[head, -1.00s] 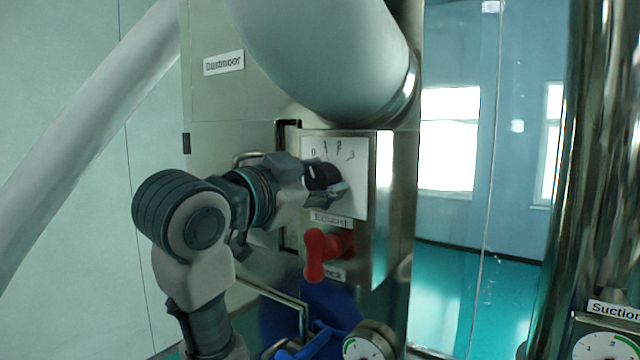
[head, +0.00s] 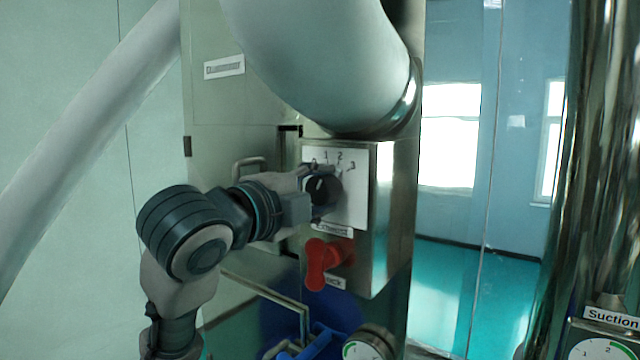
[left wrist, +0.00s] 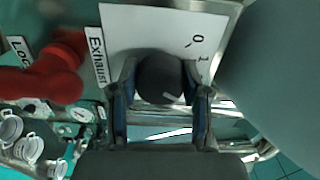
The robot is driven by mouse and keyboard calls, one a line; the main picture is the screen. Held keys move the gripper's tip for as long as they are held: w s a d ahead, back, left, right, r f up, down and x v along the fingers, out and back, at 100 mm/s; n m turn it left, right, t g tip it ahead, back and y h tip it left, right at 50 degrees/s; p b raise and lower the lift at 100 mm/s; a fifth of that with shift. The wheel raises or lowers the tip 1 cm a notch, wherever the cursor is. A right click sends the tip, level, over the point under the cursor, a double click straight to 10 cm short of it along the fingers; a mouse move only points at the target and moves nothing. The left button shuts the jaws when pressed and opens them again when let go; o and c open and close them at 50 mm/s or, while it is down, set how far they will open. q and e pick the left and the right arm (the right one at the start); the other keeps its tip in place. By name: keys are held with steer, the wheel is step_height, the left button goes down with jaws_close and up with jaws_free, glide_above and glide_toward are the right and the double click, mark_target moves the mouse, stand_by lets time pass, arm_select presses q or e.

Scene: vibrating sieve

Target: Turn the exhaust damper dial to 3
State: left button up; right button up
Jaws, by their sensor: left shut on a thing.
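The exhaust damper dial (head: 324,190) is a black knob with a white mark, on a white plate (head: 356,200) numbered 0 to 3. My left gripper (head: 318,191) comes in from the left and is shut on the dial, fingers on either side of it. In the left wrist view the dial (left wrist: 160,78) sits between the two fingers of the gripper (left wrist: 160,92). There its white mark is at the lower edge of the knob. The 0 and part of the 1 show there, but I cannot tell exactly which number the mark points to. My right gripper is not in view.
A red lock handle (head: 322,262) sits just below the dial; it also shows in the left wrist view (left wrist: 52,75). A thick grey pipe (head: 320,60) passes close above the box. A metal handle (head: 250,165) is behind my wrist. A suction gauge (head: 600,348) is lower right.

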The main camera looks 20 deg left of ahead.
arm_select(q)
steer(key=shift+w+d+f+m, duration=0.1)
steer(key=shift+f+m, duration=0.1)
steer(key=shift+m, duration=0.55)
steer(key=shift+w+d+f+m, duration=0.1)
steer(key=shift+f+m, duration=0.05)
steer(key=shift+m, duration=0.6)
steer(key=o, duration=1.1)
steer(key=shift+s+a, duration=0.1)
steer(key=shift+a, duration=0.05)
steer(key=shift+o, duration=0.2)
steer(key=shift+r, duration=0.1)
